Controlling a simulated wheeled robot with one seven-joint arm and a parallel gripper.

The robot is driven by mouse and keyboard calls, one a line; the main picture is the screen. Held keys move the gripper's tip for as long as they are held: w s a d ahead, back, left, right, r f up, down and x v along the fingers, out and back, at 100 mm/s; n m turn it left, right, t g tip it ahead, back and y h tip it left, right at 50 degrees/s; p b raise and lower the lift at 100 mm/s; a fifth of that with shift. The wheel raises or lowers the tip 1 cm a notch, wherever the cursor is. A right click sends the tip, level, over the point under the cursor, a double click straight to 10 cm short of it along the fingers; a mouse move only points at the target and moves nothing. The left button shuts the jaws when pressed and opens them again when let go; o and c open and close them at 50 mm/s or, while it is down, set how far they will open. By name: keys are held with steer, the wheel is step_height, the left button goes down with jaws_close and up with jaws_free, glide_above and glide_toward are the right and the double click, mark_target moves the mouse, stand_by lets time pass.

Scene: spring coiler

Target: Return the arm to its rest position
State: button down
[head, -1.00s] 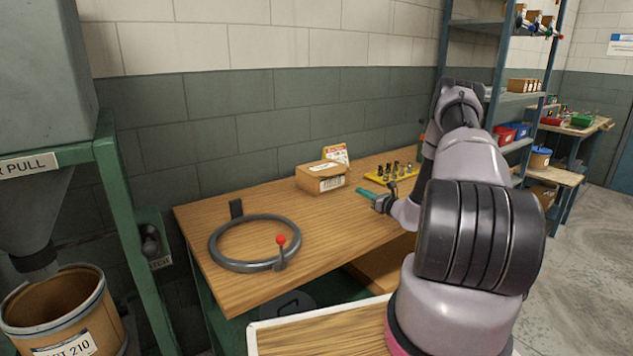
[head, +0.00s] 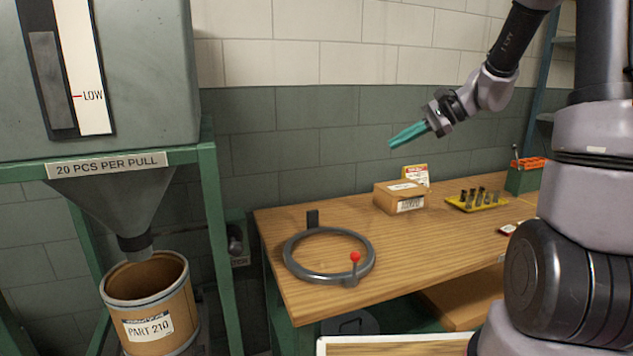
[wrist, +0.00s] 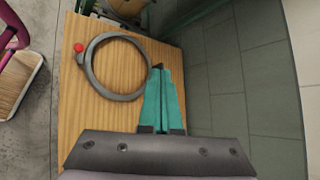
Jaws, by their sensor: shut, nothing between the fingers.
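My gripper (head: 408,135) has teal fingers that are shut with nothing between them. In the head view it is raised above the wooden bench, in front of the wall, pointing left and a little down. My arm comes in from the upper right. In the wrist view the shut fingers (wrist: 159,88) point away from the camera, with the bench and the wall beyond them. The gripper touches nothing.
A grey ring with a red knob (head: 330,255) lies on the bench (head: 430,255). Behind are a cardboard box (head: 400,197) and a yellow tray (head: 476,203) of small dark parts. A hopper (head: 125,215) stands left, above a drum (head: 150,295).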

steer(key=s+d+r+n+t+h, duration=0.1)
steer(key=s+r+n+h, duration=0.3)
steer(key=s, duration=0.7)
steer(key=s+d+r+n+t+h, duration=0.2)
steer(key=s+d+r+n+h, duration=0.1)
steer(key=s, duration=0.8)
steer(key=shift+s+r+n+t+h, duration=0.3)
steer(key=shift+r+n+h, duration=0.4)
steer(key=shift+r, duration=0.3)
